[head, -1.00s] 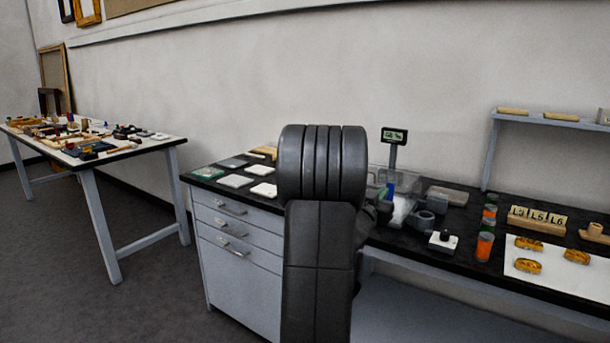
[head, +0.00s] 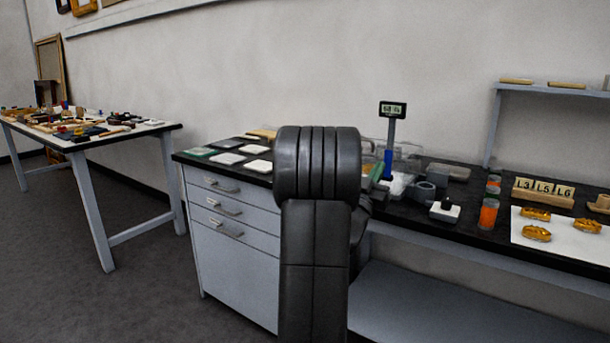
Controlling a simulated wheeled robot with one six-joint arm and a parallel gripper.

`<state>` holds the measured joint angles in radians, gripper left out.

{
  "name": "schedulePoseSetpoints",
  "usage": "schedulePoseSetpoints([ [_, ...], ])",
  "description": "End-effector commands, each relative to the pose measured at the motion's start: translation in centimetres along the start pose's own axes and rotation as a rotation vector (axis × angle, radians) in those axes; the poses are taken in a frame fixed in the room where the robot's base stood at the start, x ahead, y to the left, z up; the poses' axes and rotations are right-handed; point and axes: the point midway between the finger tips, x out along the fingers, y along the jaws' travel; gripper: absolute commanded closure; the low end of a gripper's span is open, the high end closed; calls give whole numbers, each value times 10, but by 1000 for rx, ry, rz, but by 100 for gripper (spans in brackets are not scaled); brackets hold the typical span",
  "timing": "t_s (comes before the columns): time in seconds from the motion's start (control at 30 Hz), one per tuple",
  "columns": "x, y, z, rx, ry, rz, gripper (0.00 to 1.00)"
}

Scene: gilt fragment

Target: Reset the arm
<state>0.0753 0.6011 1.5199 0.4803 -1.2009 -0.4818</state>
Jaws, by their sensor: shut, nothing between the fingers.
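My arm (head: 316,230) stands upright in the middle of the head view, with a thick ribbed dark joint at its top. It covers part of the black-topped workbench behind it. A little more of my arm shows behind the joint on its right side. My gripper is hidden behind the arm, and its fingers do not show.
The workbench (head: 455,222) runs behind my arm with white tiles (head: 258,166), a small display (head: 392,109), an orange jar (head: 488,213), letter blocks (head: 543,188) and gilt pieces (head: 537,233) on a white sheet. A cluttered table (head: 150,129) stands left. Floor between them is clear.

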Motion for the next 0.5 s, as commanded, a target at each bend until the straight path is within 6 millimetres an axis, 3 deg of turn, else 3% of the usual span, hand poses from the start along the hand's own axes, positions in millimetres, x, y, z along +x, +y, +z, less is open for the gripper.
schedulePoseSetpoints([
  [0.17,-13,-4,6,9,72,-7,100],
  [0.5,-80,-4,6,9,66,-10,100],
])
